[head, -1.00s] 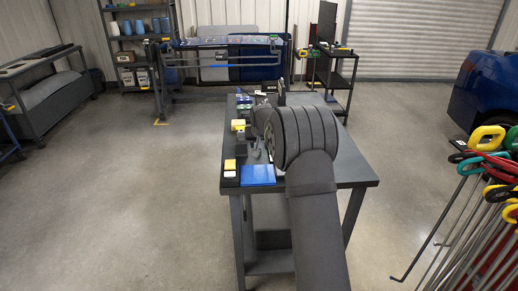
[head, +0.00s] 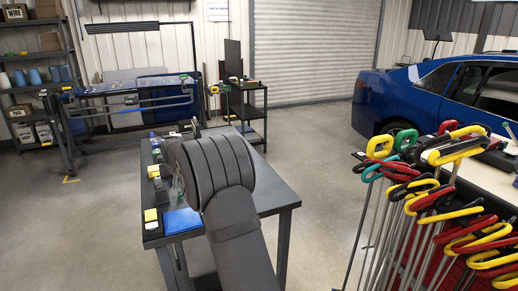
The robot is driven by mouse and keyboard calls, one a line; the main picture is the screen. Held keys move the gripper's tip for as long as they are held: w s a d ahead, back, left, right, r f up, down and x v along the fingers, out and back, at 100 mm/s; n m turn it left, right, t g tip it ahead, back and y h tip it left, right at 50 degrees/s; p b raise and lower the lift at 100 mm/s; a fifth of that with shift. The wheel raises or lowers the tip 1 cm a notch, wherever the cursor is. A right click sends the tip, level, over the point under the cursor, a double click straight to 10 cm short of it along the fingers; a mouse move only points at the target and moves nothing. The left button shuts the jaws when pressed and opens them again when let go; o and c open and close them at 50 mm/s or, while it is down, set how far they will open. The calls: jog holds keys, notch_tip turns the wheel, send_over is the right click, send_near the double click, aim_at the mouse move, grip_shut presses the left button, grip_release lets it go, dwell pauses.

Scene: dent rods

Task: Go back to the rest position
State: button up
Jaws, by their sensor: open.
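My own grey arm rises from the bottom of the head view, with its broad ribbed section over the dark work table (head: 268,190). My gripper is hidden behind this ribbed section, so its fingertips do not show. Small dark parts stick up just beyond the arm, too small to tell what they are. No held object can be seen.
A blue pad (head: 182,221) and a yellow block (head: 151,215) lie on the table's left side. A rack of rods with coloured handles (head: 440,200) stands close on the right. A blue car (head: 450,95) is behind it. The floor left of the table is clear.

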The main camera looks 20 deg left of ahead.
aim_at(180, 194)
jog(key=x, duration=1.1)
jog(key=shift+f, duration=0.4)
jog(key=shift+w+a+r, duration=0.1)
jog(key=shift+r, duration=1.4)
